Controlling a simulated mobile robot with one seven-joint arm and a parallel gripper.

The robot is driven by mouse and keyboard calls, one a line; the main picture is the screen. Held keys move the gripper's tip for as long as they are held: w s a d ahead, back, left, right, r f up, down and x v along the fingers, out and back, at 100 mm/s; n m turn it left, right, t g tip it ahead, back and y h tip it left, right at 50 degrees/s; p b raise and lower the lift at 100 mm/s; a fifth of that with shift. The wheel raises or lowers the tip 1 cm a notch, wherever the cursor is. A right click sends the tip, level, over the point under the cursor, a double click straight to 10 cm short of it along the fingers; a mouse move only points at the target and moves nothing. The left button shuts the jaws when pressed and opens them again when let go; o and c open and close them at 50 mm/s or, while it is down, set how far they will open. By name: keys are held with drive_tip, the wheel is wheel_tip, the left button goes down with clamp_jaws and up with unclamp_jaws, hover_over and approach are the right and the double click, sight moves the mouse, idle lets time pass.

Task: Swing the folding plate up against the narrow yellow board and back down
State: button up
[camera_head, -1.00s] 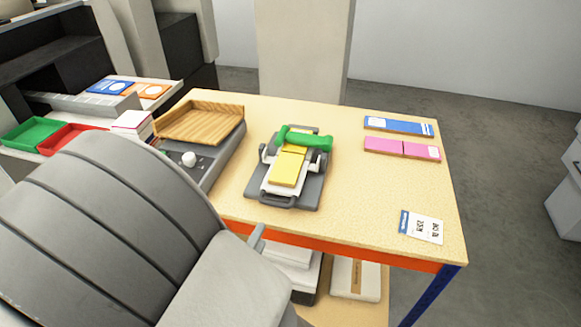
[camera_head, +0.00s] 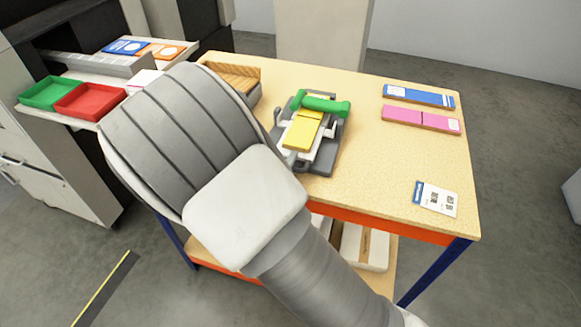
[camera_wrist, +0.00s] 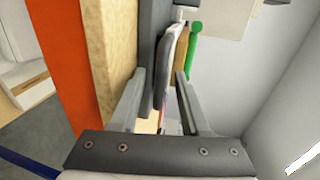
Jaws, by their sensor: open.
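The folding device stands on the table with a grey base (camera_head: 322,165). Its pale folding plate (camera_head: 320,150) lies flat, with a wider yellow board (camera_head: 299,134) on top. The narrow yellow board (camera_head: 312,115) lies just behind, near a green bar (camera_head: 325,105). My gripper (camera_wrist: 160,76) is open at the device's near side. In the wrist view its fingers stand on either side of grey edges of the device, and the green bar (camera_wrist: 193,50) shows beyond. I cannot tell whether a finger touches. My arm hides the device's front left part in the head view.
The tabletop (camera_head: 375,165) is clear right of the device, except a blue strip (camera_head: 420,96), a pink strip (camera_head: 422,118) and a card (camera_head: 435,198). A wooden tray (camera_head: 232,75) stands to the left. Green (camera_head: 50,92) and red (camera_head: 88,101) trays sit farther left.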

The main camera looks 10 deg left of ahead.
clamp_jaws()
idle(1.3)
